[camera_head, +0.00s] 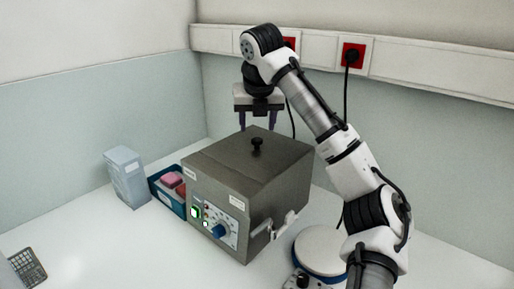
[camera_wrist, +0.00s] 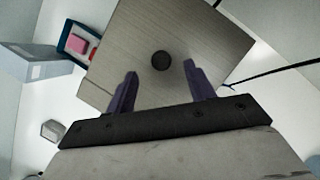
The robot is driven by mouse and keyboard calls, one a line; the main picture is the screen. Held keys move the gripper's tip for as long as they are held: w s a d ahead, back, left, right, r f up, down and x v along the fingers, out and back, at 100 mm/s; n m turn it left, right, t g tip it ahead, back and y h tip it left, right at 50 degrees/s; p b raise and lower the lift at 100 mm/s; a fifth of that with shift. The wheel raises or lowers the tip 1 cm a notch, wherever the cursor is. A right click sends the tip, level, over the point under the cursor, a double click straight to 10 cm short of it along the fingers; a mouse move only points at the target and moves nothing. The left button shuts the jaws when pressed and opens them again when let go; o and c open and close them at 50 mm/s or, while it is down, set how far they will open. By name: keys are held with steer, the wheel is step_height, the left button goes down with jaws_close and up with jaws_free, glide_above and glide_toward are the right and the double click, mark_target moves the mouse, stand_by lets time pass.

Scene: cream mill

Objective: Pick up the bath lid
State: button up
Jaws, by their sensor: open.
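The bath lid (camera_head: 240,158) is the flat grey metal top of a box-shaped water bath (camera_head: 216,215), with a small black knob (camera_head: 257,144) standing up near its middle. The lid sits closed on the bath. My gripper (camera_head: 258,126) is above the back part of the lid, pointing down, open and empty. In the wrist view the lid (camera_wrist: 190,35) fills the upper middle, and its round knob (camera_wrist: 161,61) lies ahead of and between the two dark purple fingers of my gripper (camera_wrist: 162,80). The fingers look apart from the knob.
A blue tray (camera_head: 165,200) with pink items stands left of the bath, beside a pale box (camera_head: 126,176). A round white-topped device (camera_head: 322,250) stands at the right, near the bath's side tap (camera_head: 275,225). Red wall sockets (camera_head: 352,55) with cables are behind. The front left bench is mostly clear.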

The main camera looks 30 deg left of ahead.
mark_target(257, 139)
steer(key=p+x, duration=0.1)
steer(key=x, duration=0.4)
steer(key=shift+s+d+p, duration=0.1)
steer(key=shift+d+p, duration=0.05)
steer(key=shift+p, duration=0.15)
steer(key=c, duration=1)
step_height(257, 139, up, 22)
steer(key=p, duration=0.2)
steer(key=shift+p, duration=0.35)
